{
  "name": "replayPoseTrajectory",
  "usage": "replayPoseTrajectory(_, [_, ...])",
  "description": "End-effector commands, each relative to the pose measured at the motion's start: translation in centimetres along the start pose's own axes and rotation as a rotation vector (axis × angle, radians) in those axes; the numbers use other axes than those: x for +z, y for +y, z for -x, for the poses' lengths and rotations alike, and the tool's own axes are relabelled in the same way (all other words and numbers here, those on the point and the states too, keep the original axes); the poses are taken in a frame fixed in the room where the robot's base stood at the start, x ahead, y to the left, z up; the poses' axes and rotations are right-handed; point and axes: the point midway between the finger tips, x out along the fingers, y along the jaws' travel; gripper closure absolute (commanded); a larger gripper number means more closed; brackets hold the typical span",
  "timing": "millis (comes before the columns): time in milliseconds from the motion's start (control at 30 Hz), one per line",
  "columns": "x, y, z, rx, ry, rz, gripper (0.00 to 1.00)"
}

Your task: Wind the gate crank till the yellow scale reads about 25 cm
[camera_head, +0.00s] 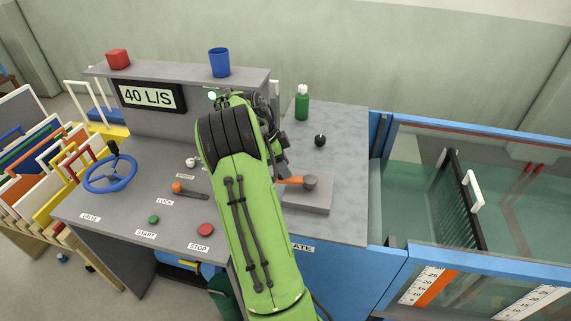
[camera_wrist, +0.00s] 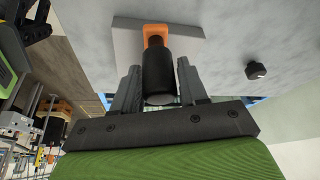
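The gate crank has an orange arm (camera_head: 293,180) on a grey hub (camera_head: 310,183) atop a grey block (camera_head: 305,202), beside a partly covered label ending "ATE". In the head view the arm points left from the hub. In the wrist view my gripper (camera_wrist: 160,72) has a finger on each side of the black crank handle (camera_wrist: 163,70), seemingly touching it. The orange crank arm (camera_wrist: 155,33) shows beyond. My arm hides the handle in the head view. An orange-and-white scale (camera_head: 432,286) is on the flume front; I see no clearly yellow one, and its reading cannot be told.
The glass flume (camera_head: 480,255) with greenish water and a black slatted panel (camera_head: 464,200) is at right. The console carries a blue valve wheel (camera_head: 110,174), START (camera_head: 153,219) and STOP (camera_head: 205,229) buttons, a green bottle (camera_head: 302,103) and a black knob (camera_head: 320,141).

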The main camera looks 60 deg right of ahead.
Motion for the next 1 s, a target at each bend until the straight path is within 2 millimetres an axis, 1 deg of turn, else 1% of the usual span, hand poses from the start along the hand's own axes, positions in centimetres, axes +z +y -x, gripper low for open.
replayPoseTrajectory(33, [0.0, 0.0, 0.0, 0.0, 0.0, 0.0, 0.49])
replayPoseTrajectory(100, [0.0, 0.0, 0.0, 0.0, 0.0, 0.0, 0.41])
replayPoseTrajectory(367, [0.0, 0.0, 0.1, 0.0, 0.0, 0.001, 0.41])
replayPoseTrajectory(467, [-0.1, -0.1, 1.1, -0.003, 0.001, 0.0, 0.41])
replayPoseTrajectory(567, [0.0, -0.1, 3.5, -0.005, 0.0, 0.002, 0.41])
replayPoseTrajectory(800, [-0.1, -0.1, 10.7, -0.005, 0.001, 0.003, 0.41])
replayPoseTrajectory(900, [-0.1, -0.1, 13.2, -0.004, 0.001, 0.001, 0.41])
replayPoseTrajectory(1000, [-0.1, 0.0, 14.9, -0.001, 0.001, 0.001, 0.41])
